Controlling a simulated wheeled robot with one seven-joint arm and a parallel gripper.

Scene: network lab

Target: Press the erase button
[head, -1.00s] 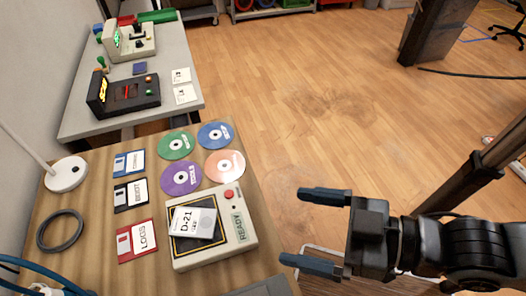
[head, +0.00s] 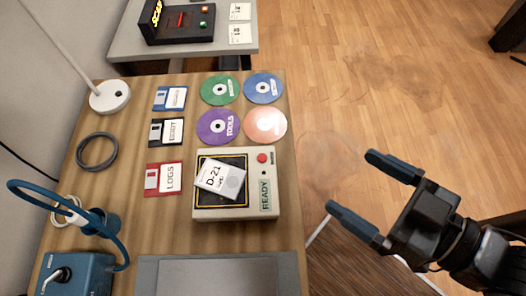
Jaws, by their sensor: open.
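The eraser device (head: 234,209) is a cream box on the wooden table, with a "READY" label and a dark, yellow-edged pad. A round red button (head: 262,158) sits at its upper right corner. A grey-white drive labelled D-21 (head: 232,183) lies tilted on the pad. My gripper (head: 362,190) is open and empty, right of the table edge and apart from the device. Its two fingers point to the upper left, toward the table.
Floppy disks (head: 164,178) and several discs (head: 217,127) lie behind and left of the device. A grey panel (head: 215,277) lies in front. A blue box with cable (head: 82,270), a black ring (head: 97,151) and a lamp base (head: 109,97) are at left. Open floor is at right.

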